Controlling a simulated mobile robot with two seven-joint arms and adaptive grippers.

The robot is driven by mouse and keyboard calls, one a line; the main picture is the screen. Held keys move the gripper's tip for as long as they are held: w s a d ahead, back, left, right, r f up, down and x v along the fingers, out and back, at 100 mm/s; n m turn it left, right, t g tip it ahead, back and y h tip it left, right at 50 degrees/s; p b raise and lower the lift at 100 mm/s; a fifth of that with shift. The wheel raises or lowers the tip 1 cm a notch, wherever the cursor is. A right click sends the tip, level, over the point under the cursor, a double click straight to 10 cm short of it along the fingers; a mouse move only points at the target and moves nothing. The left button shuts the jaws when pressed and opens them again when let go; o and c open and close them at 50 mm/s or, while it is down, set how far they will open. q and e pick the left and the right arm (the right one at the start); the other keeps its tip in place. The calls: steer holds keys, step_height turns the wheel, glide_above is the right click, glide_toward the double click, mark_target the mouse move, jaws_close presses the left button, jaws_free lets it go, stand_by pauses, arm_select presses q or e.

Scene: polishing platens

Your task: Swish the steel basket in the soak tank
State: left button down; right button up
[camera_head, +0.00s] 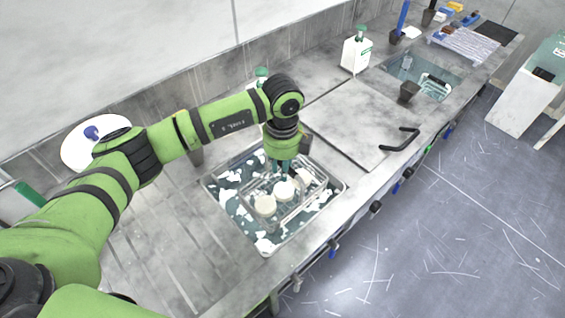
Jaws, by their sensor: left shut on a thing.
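The soak tank (272,243) is a rectangular basin set in the steel counter, with dark liquid and white foam patches. The steel basket (290,212) sits inside it, low in the liquid, with several pale round pieces in it. My left gripper (283,172) points down over the basket's far side and is shut on the basket. The exact grip point is small and partly hidden by the gripper. My right gripper is not in view.
A flat steel cover (350,120) with a black handle (401,139) lies right of the tank. Beyond it are a second basin (425,75), a dark cup (408,92) and a white bottle (356,55). The ribbed drainboard (165,240) at left is clear.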

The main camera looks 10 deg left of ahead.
mark_target(283, 191)
arm_select(q)
steer(key=shift+f+b, duration=5.15)
steer(key=shift+f, duration=1.75)
steer(key=shift+r, duration=0.15)
steer(key=shift+w+f, duration=0.1)
steer(key=shift+f, duration=0.1)
steer(key=shift+r, duration=0.1)
steer(key=shift+r, duration=0.1)
steer(key=shift+f, duration=0.2)
steer(key=shift+r, duration=0.15)
